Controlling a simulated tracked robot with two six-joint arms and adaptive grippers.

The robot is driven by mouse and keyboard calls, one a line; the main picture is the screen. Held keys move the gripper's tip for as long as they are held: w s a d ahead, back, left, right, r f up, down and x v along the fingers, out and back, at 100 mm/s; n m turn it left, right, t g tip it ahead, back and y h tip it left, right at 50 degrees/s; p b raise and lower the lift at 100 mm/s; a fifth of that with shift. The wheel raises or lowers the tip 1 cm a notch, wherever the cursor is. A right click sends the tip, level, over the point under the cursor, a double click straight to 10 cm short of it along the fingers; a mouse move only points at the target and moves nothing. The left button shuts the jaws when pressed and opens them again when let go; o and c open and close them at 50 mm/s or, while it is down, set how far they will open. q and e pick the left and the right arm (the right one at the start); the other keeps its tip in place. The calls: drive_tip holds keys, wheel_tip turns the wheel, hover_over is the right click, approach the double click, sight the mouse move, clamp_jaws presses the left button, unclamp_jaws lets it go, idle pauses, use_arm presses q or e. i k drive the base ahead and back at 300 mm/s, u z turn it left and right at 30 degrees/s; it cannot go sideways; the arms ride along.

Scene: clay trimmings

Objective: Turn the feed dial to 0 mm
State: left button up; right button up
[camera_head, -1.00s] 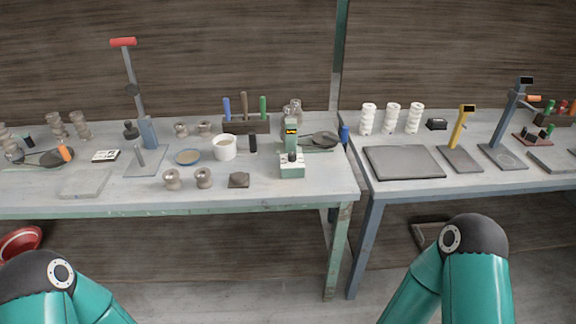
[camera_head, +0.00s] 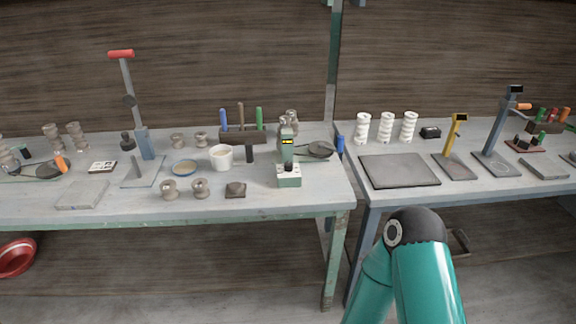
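No dial marked as the feed dial can be made out at this size. A small green device (camera_head: 289,181) with a yellow-banded upright stands near the right end of the left table. A grey lever press (camera_head: 143,141) with a red handle stands at the left of that table. Whether any of these carries the dial, I cannot tell. Neither gripper shows; only a teal link of my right arm is in view, in front of the tables.
The left table (camera_head: 120,208) holds a white cup (camera_head: 221,157), a tool block (camera_head: 243,136) and several spools. The right table holds a dark flat plate (camera_head: 398,171) and white ribbed cylinders (camera_head: 386,128). A gap separates the tables. A red bowl (camera_head: 16,257) is below left.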

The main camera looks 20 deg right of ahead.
sight(288, 166)
drive_tip(key=u, duration=0.05)
drive_tip(key=i, duration=1)
drive_tip(key=z, duration=0.05)
